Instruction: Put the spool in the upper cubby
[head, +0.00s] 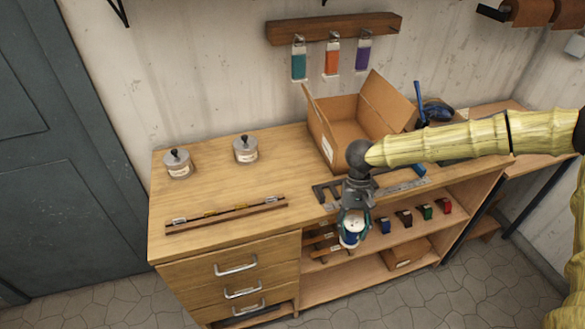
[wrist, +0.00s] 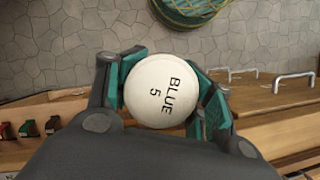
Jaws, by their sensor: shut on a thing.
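My gripper (head: 355,222) is shut on a spool (head: 351,234) with a white end and a blue band. In the wrist view the spool (wrist: 160,92) shows its round white end, marked "BLUE 5", between the teal finger pads of my gripper (wrist: 162,90). In the head view the gripper points down at the front of the workbench, in front of the open cubbies. The upper cubby (head: 460,190) is the open shelf under the bench top.
The bench top carries an open cardboard box (head: 340,140), two lidded jars (head: 246,149), a wooden strip (head: 227,214) and a metal square (head: 325,192). Drawers (head: 235,268) are left of the cubbies. The lower cubby holds a cardboard box (head: 405,254). The floor in front is clear.

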